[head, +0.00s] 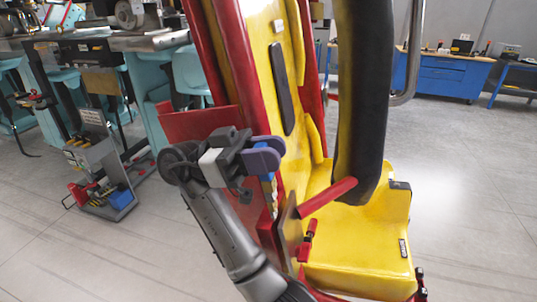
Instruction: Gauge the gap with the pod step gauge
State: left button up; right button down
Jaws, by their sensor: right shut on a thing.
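My right gripper (248,158) is shut on a small purple and blue piece (264,155), which I take to be the pod step gauge. The fingers and wrist hide part of it. The gripper is in front of the left side of the yellow and red coaster seat (355,250), close to its red side frame (232,60). I cannot tell whether the gauge touches the seat. The gap itself cannot be made out clearly. A thick black padded restraint (362,90) hangs over the seat. My left gripper is not in view.
A red bar (327,198) sticks out at the seat's lower left, near my right arm. A grey tool cart (98,165) stands at left by teal workbenches (150,90). A blue workbench (440,77) is at back right. The floor right of the seat is clear.

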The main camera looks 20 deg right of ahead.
aim_at(274, 180)
dwell(0.6)
jog(key=shift+s+d+f+b, duration=0.1)
jog(key=shift+f+b, duration=0.4)
jog(key=shift+b, duration=0.05)
jog(key=shift+s+d+f+b, duration=0.1)
jog(key=shift+f+b, duration=0.45)
jog(key=shift+b, duration=0.05)
dwell(0.9)
jog(key=shift+d+f+b, duration=0.1)
jog(key=shift+f+b, duration=0.5)
jog(key=shift+s+f+b, duration=0.1)
jog(key=shift+f+b, duration=0.25)
jog(key=shift+b, duration=0.05)
jog(key=shift+d+f, duration=0.1)
dwell(0.3)
dwell(0.6)
